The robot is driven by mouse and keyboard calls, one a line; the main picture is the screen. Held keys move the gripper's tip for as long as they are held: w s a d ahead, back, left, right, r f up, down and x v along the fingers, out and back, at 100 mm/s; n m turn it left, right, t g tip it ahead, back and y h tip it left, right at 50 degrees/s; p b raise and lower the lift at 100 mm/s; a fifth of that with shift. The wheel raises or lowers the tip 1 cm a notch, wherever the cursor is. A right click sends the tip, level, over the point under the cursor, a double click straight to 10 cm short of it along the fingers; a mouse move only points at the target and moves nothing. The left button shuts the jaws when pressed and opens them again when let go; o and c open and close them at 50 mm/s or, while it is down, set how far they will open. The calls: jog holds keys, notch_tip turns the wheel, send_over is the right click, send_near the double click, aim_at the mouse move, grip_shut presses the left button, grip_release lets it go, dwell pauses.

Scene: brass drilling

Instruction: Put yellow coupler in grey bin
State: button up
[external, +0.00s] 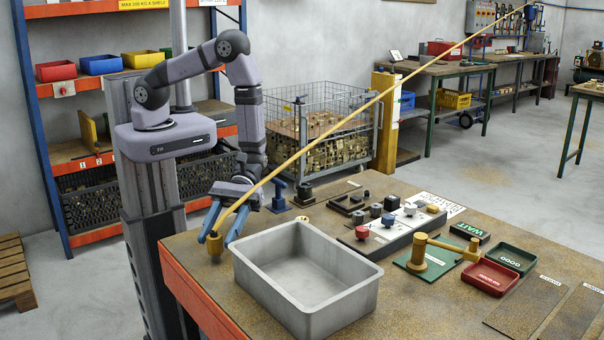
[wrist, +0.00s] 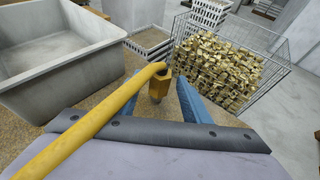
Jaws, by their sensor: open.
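The yellow coupler (external: 215,244) is at the near left corner of the bench, left of the grey bin. A long yellow hose rises from its top toward the upper right. My gripper (external: 217,236) is low over that corner, its blue fingers open on either side of the coupler. In the wrist view the coupler (wrist: 158,86) is upright between the spread fingers, with the hose crossing over the left one. Contact with the fingers cannot be told. The grey bin (external: 345,302) is open and looks empty; it also shows in the wrist view (wrist: 85,58).
The hose (external: 390,85) runs diagonally above the bench and past the bin's back left side. A black fixture block (external: 385,238), a green plate with a brass part (external: 425,258), and red (external: 490,278) and green trays (external: 515,257) lie to the right.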

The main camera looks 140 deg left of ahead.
jog(key=b+v, duration=0.2)
jog(key=v, duration=0.1)
jog(key=shift+s+a+r, duration=0.1)
jog(key=shift+s+a, duration=0.05)
jog(key=shift+a, duration=0.2)
jog(key=shift+o, duration=0.5)
jog(key=shift+s+a+r, duration=0.25)
jog(key=shift+s+a, duration=0.05)
